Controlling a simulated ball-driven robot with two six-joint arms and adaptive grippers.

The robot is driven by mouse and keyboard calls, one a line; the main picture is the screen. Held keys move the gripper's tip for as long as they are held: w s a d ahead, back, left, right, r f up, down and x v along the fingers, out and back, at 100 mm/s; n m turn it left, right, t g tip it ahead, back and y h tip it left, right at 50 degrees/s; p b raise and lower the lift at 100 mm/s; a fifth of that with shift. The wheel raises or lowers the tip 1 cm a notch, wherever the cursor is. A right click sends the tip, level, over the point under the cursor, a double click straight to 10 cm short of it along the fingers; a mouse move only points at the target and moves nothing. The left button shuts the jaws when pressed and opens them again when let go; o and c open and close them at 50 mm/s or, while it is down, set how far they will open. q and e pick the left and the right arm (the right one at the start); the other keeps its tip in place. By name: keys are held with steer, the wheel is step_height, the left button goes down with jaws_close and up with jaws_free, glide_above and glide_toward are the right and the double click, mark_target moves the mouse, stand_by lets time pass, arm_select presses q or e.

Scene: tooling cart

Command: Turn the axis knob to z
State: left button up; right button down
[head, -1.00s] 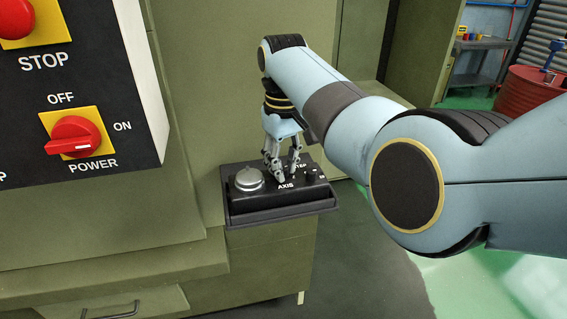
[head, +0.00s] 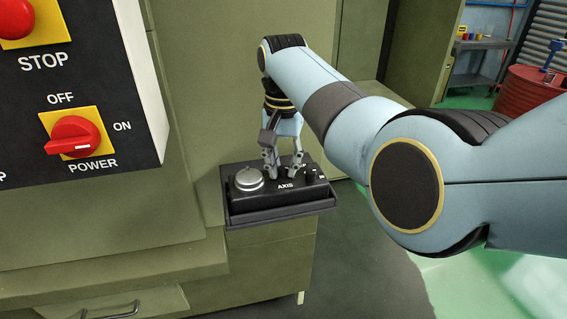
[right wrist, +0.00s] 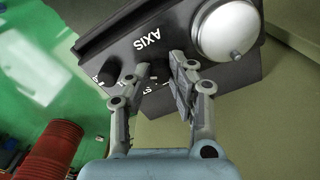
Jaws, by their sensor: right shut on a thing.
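The dark control box (head: 262,197) sits on a small shelf on the green machine, with the word AXIS on its face. It also shows in the right wrist view (right wrist: 112,40). My right gripper (head: 284,172) points down at the box from above. In the right wrist view my right gripper (right wrist: 160,68) has its two fingers around the small dark axis knob (right wrist: 158,70), just beside the AXIS label, and is shut on it. The fingers hide most of the knob, and I cannot read its pointer or the position letters. My left gripper is not in view.
A silver handwheel dial (head: 248,180) is close left of my fingers on the box, and a second small black knob (head: 311,176) is close right. A panel with a red power switch (head: 73,138) stands at the left. A red drum (head: 525,92) is far back right.

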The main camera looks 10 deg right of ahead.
mark_target(283, 168)
steer(key=shift+m, duration=0.4)
steer(key=c, duration=1.2)
jaws_free()
steer(key=shift+a, duration=0.1)
steer(key=shift+o, duration=0.2)
step_height(283, 168, up, 12)
steer(key=shift+f, duration=0.1)
